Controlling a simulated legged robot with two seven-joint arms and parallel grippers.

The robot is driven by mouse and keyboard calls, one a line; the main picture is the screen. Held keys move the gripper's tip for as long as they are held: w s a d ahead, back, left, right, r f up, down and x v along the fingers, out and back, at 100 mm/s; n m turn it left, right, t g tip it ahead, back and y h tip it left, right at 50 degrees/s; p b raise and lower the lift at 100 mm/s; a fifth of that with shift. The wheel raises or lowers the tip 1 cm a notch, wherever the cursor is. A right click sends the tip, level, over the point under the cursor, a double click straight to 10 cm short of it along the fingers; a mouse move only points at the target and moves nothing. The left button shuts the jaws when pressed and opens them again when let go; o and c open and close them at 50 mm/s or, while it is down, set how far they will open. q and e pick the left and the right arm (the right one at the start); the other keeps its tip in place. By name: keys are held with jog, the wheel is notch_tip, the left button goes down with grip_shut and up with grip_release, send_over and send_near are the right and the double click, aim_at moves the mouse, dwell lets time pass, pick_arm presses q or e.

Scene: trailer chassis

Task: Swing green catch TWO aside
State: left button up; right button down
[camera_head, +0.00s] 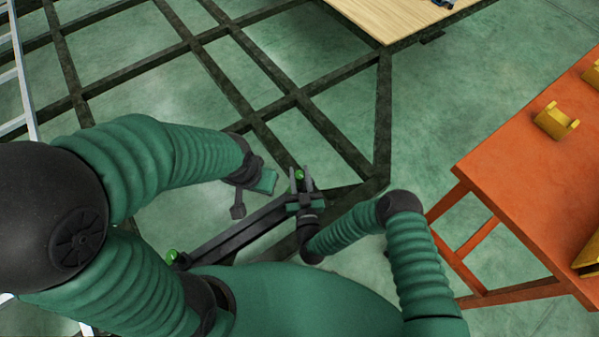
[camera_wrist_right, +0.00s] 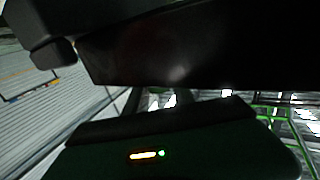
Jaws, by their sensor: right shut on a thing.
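A bright green catch (camera_head: 299,174) sits at the far end of the dark beam (camera_head: 238,228) in the head view. My right gripper (camera_head: 301,184) is at this catch, its two fingers on either side of it, shut on it. A second green catch (camera_head: 172,256) shows at the beam's near left end, partly hidden by my arm. No number can be read on either catch. My left gripper (camera_head: 252,190) hangs left of the right one, above the beam, apart from both catches; its finger gap is unclear. The right wrist view is dark and shows no catch clearly.
The dark chassis frame (camera_head: 384,115) crosses the green floor. An orange table (camera_head: 510,160) with yellow brackets (camera_head: 556,121) stands at the right. A wooden board (camera_head: 400,18) lies at the top. A pale ladder-like rack (camera_head: 20,70) stands at the left edge.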

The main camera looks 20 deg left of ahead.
pick_arm(q)
jog(key=shift+r, duration=0.1)
pick_arm(e)
jog(key=shift+m+t+h, duration=0.5)
jog(key=shift+m+h, duration=0.5)
jog(key=shift+h, duration=0.5)
jog(key=shift+r, duration=0.1)
jog(key=c, duration=1.1)
grip_release()
jog(key=shift+o, duration=0.2)
